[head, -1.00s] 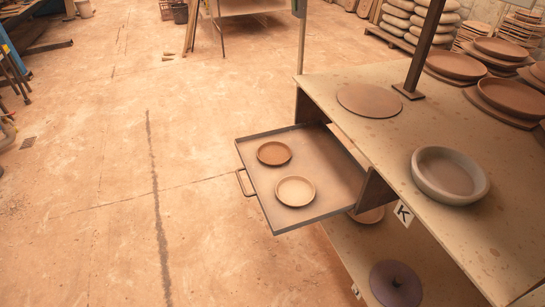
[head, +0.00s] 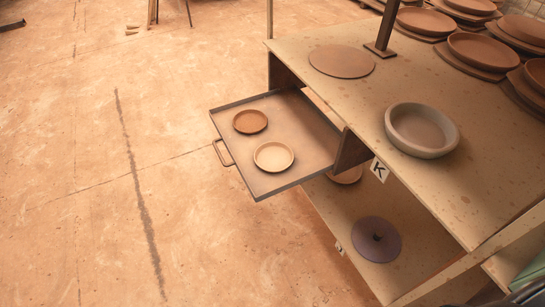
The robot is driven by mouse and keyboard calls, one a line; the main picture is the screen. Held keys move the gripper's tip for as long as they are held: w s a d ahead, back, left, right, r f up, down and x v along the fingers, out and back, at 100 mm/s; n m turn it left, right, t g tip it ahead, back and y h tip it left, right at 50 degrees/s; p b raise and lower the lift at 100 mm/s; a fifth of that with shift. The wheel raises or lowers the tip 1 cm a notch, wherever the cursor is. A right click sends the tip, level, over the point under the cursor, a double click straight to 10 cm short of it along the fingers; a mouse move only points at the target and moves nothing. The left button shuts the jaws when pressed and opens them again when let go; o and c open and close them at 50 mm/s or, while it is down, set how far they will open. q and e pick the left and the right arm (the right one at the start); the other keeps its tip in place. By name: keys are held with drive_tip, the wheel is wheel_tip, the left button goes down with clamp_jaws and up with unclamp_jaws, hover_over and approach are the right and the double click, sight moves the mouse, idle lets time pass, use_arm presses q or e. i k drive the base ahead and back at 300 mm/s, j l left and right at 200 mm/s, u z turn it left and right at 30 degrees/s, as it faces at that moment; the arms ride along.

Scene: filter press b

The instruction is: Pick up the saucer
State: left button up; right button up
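Two small round saucers lie on a pulled-out drawer tray (head: 232,165) at the side of the table. The darker brown saucer (head: 250,121) is toward the back of the tray, and the paler tan saucer (head: 274,156) is toward the front. They are apart from each other. Part of another pale dish (head: 347,174) shows on the lower shelf, partly hidden by the tray and table. Neither of my grippers is in view.
The tabletop (head: 470,190) holds a deep grey-brown dish (head: 421,129) and a flat disc (head: 341,61). Several brown dishes stand at the back right. A purple disc (head: 376,239) lies on the lower shelf. A post (head: 386,25) rises from the tabletop. The floor left of the tray is clear.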

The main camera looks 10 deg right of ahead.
sight(248, 121)
drive_tip(key=i+z, duration=0.1)
drive_tip(key=z, duration=0.25)
drive_tip(key=j+z, duration=0.15)
drive_tip(key=z, duration=0.25)
drive_tip(key=i+j+z, duration=0.1)
drive_tip(key=z, duration=0.25)
drive_tip(key=i+j+z, duration=0.15)
drive_tip(key=j, duration=0.25)
drive_tip(key=i+j+z, duration=0.15)
drive_tip(key=j, duration=0.25)
drive_tip(key=i+j+z, duration=0.2)
drive_tip(key=j, duration=0.2)
drive_tip(key=j+z, duration=0.15)
drive_tip(key=j, duration=0.25)
